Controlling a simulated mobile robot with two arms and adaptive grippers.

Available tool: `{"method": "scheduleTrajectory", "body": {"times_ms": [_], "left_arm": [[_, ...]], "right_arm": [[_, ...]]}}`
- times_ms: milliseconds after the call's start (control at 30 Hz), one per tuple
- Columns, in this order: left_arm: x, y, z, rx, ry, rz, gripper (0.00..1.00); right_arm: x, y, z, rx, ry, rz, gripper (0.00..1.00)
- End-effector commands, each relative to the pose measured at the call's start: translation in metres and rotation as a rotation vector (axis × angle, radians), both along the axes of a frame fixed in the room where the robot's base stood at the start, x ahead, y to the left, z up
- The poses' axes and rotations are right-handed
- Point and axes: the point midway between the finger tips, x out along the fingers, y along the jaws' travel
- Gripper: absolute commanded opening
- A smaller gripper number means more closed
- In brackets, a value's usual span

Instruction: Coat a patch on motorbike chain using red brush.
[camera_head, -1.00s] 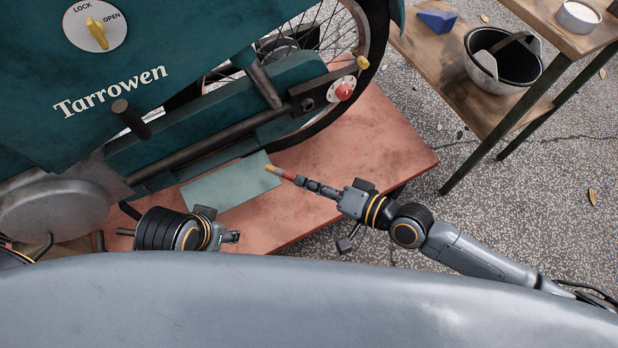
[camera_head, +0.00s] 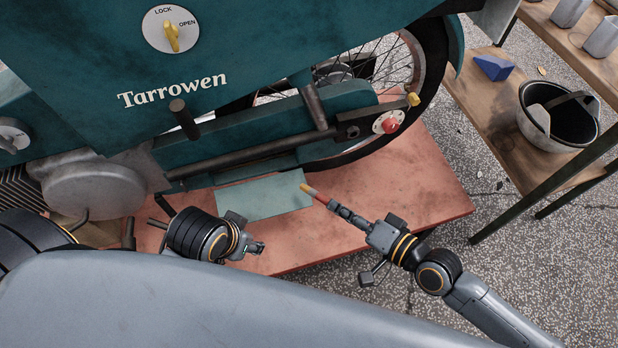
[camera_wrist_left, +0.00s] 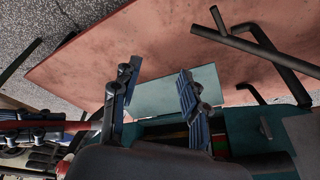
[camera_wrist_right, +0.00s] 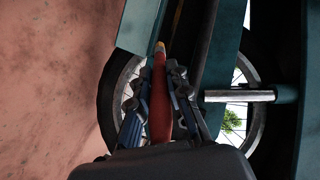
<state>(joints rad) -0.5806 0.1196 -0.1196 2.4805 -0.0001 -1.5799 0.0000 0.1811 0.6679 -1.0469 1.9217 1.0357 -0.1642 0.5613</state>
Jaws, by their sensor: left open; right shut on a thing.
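The red brush (camera_head: 320,197) is held in my right gripper (camera_head: 338,208). Its pale yellow tip points up-left, over the right end of a light teal panel (camera_head: 264,196) below the bike's chain guard. In the right wrist view the brush's red handle (camera_wrist_right: 160,105) lies between the fingers. My left gripper (camera_head: 259,248) is open and empty, in front of the panel; the left wrist view shows its spread fingers (camera_wrist_left: 158,82). The motorbike (camera_head: 260,60) is dark teal, marked Tarrowen. I cannot make out the chain; the guard (camera_head: 245,146) covers that area in the head view.
The bike stands on a reddish platform (camera_head: 420,190). A yellow LOCK/OPEN knob (camera_head: 171,38) and a red knob (camera_head: 390,125) are on the bike. A wooden bench at right holds a black-lined bucket (camera_head: 534,120) and a blue wedge (camera_head: 493,67). Speckled floor lies between.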

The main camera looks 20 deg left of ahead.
Motion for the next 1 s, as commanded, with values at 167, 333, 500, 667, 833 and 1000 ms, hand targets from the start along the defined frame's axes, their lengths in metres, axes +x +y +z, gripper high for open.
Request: {"method": "scheduleTrajectory", "body": {"times_ms": [167,333,500,667,833,1000], "left_arm": [[0.0,0.0,0.0,0.0,0.0,0.0,0.44],[0.0,0.0,0.0,0.0,0.0,0.0,0.44],[0.0,0.0,0.0,0.0,0.0,-0.001,0.44],[0.003,-0.001,-0.001,-0.002,-0.012,-0.001,0.44],[0.012,-0.003,-0.001,-0.01,-0.056,-0.005,0.44],[0.036,-0.011,0.005,-0.033,-0.163,-0.016,0.44]], "right_arm": [[0.0,0.0,0.0,0.0,0.0,0.0,0.0],[0.0,0.0,0.0,0.0,0.0,0.0,0.0],[0.001,0.001,0.0,0.0,0.0,-0.001,0.0],[0.009,0.006,0.0,0.003,-0.003,-0.001,0.0],[0.025,0.017,0.0,0.003,-0.003,-0.001,0.0],[0.04,0.028,0.0,0.002,-0.003,-0.002,0.0]]}}
